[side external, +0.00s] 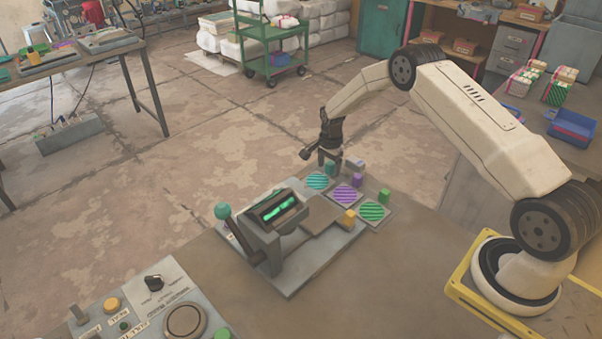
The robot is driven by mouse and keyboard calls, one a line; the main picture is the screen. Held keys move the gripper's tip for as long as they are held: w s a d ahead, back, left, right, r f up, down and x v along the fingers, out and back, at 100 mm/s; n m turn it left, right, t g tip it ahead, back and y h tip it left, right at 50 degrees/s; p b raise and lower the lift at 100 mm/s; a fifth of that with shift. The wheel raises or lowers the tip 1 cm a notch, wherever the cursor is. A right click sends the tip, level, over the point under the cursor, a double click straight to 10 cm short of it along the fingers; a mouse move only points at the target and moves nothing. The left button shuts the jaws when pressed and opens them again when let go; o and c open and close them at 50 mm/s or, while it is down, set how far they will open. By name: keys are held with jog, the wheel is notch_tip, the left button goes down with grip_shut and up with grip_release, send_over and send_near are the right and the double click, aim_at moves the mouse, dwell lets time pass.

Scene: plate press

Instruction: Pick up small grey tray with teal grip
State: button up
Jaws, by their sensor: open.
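The small grey tray with teal grip (318,181) lies flat on the table at the far end of a row of similar trays. It carries a teal striped disc, and its teal grip (331,168) stands at its far right edge. My gripper (329,162) points down over this grip with its fingers apart. Whether the fingers are around the grip or still above it, I cannot tell from this angle. Nothing is seen held.
Beside it lie a purple-striped tray (346,195) with a purple grip and a green-striped tray (372,212) with a green grip.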

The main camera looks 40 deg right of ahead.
jog(key=shift+c, duration=0.2)
grip_shut()
jog(key=shift+r, duration=0.15)
dwell(0.3)
jog(key=shift+r, duration=0.85)
jog(key=s+a+r, duration=0.3)
jog(key=s+r, duration=0.8)
jog(key=s, duration=0.2)
jog(key=shift+s+a, duration=0.3)
jog(key=shift+a, duration=0.05)
